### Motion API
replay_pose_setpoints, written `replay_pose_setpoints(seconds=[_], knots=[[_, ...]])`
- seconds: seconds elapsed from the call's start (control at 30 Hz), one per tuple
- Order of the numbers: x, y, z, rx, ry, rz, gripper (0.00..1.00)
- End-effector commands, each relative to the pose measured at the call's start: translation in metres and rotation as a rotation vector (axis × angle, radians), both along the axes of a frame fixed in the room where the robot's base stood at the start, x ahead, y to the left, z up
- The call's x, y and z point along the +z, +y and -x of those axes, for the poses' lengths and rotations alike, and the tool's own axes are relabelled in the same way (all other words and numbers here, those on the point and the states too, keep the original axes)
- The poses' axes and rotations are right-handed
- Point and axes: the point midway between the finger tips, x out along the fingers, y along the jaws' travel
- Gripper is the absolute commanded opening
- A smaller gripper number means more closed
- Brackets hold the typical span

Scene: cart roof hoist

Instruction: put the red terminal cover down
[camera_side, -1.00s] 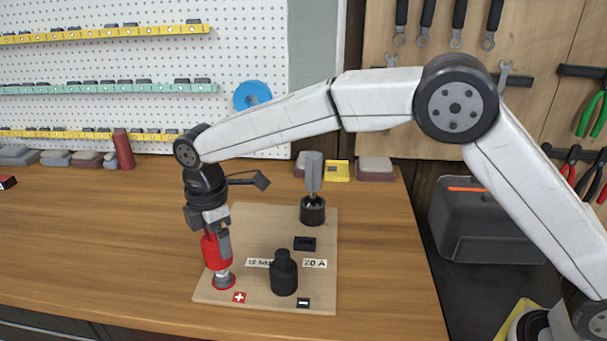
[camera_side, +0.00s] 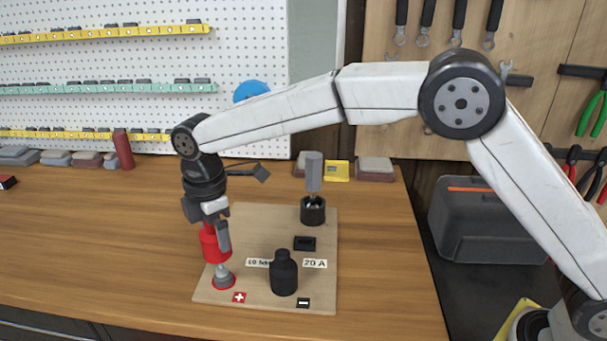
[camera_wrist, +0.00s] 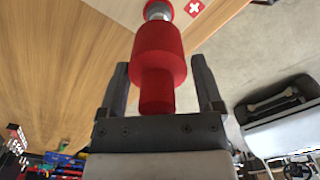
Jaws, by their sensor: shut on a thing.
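The red terminal cover (camera_side: 210,244) is held in my gripper (camera_side: 216,228), tilted slightly, just above the metal terminal post (camera_side: 223,279) with a red ring at its base. In the wrist view the red cover (camera_wrist: 160,52) sits between the two fingers of my gripper (camera_wrist: 160,80), and the post (camera_wrist: 157,10) shows past its far end. The post stands by the red plus label (camera_side: 239,297) on the wooden board (camera_side: 253,225). A black cover (camera_side: 284,274) stands by the minus label (camera_side: 303,303). Whether the red cover touches the post is hard to tell.
A grey upright handle (camera_side: 313,172) stands in a black round holder (camera_side: 313,212) at the board's back right. A small black block (camera_side: 304,244) lies on the board. The wooden bench (camera_side: 100,240) is clear to the left of the board.

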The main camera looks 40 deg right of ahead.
Motion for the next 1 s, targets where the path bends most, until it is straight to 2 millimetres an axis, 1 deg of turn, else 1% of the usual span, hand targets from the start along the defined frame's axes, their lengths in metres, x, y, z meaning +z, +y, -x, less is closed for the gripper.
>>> replay_pose_setpoints(seconds=[0.17, 0.27, 0.37, 0.47, 0.53, 0.6, 0.67, 0.7, 0.8, 1.0], knots=[[0.003, -0.013, -0.002, -0.022, 0.000, 0.000, 0.00], [0.007, -0.030, -0.004, -0.049, 0.000, 0.000, 0.00], [0.012, -0.055, -0.006, -0.089, -0.001, 0.000, 0.00], [0.018, -0.086, -0.006, -0.140, -0.002, -0.001, 0.00], [0.023, -0.111, -0.004, -0.181, -0.002, -0.001, 0.00], [0.027, -0.136, -0.001, -0.223, -0.001, 0.000, 0.00], [0.030, -0.157, 0.003, -0.258, -0.001, 0.000, 0.00], [0.032, -0.170, 0.006, -0.280, -0.002, -0.001, 0.00], [0.036, -0.200, 0.015, -0.334, -0.001, 0.000, 0.00], [0.042, -0.254, 0.038, -0.438, -0.002, 0.000, 0.00]])
